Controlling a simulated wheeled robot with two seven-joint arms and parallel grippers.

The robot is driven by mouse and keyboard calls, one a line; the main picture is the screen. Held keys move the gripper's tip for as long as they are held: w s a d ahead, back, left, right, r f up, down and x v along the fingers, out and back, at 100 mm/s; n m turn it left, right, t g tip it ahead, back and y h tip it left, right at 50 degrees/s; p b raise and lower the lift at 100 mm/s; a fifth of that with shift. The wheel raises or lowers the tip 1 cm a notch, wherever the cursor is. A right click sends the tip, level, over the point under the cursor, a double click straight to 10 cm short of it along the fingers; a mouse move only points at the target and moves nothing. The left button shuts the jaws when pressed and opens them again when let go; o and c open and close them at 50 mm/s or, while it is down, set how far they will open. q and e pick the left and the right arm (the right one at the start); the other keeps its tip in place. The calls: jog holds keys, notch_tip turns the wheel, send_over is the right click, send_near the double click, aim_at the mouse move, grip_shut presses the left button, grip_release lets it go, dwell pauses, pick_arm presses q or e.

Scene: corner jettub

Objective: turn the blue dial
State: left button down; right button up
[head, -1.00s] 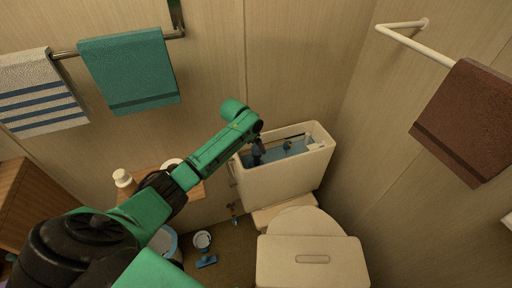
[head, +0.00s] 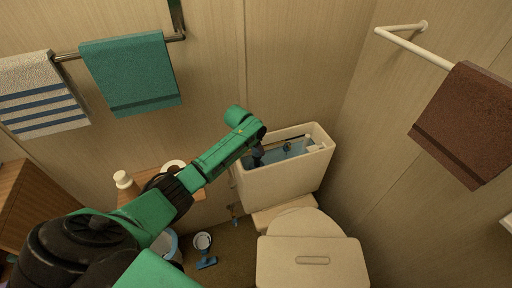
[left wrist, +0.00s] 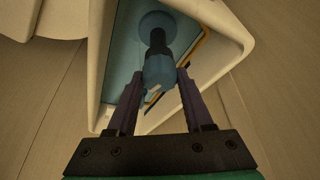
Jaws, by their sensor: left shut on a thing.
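The blue dial (left wrist: 158,72) sits at the end of a dark stem inside the open toilet tank (left wrist: 222,22). My left gripper (left wrist: 160,78) has one finger on each side of the dial and is shut on it. In the head view, my left gripper (head: 258,157) reaches down into the left part of the tank (head: 285,185). There the dial is hidden by the gripper and wrist. My right gripper is not in view.
The closed toilet lid (head: 312,262) is in front of the tank. A teal towel (head: 130,75) and a brown towel (head: 468,125) hang on the walls.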

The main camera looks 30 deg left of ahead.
pick_arm(q)
jog(key=shift+d+r+n+y+p, duration=0.1)
jog(key=shift+r+n+y+p, duration=0.15)
jog(key=shift+n+p, duration=0.75)
jog(key=shift+f+n+y+p, duration=0.1)
jog(key=shift+n+y+p, duration=0.45)
jog(key=shift+n+p, duration=0.5)
jog(key=n, duration=0.2)
jog(key=shift+d+f+n+y, duration=0.1)
jog(key=shift+d+n+y, duration=0.05)
jog(key=shift+n+y, duration=0.25)
jog(key=shift+w+n+y, duration=0.1)
jog(key=shift+n+y, duration=0.3)
jog(key=shift+n, duration=0.55)
jog(key=shift+g, duration=0.3)
jog(key=shift+c, duration=1.5)
grip_release()
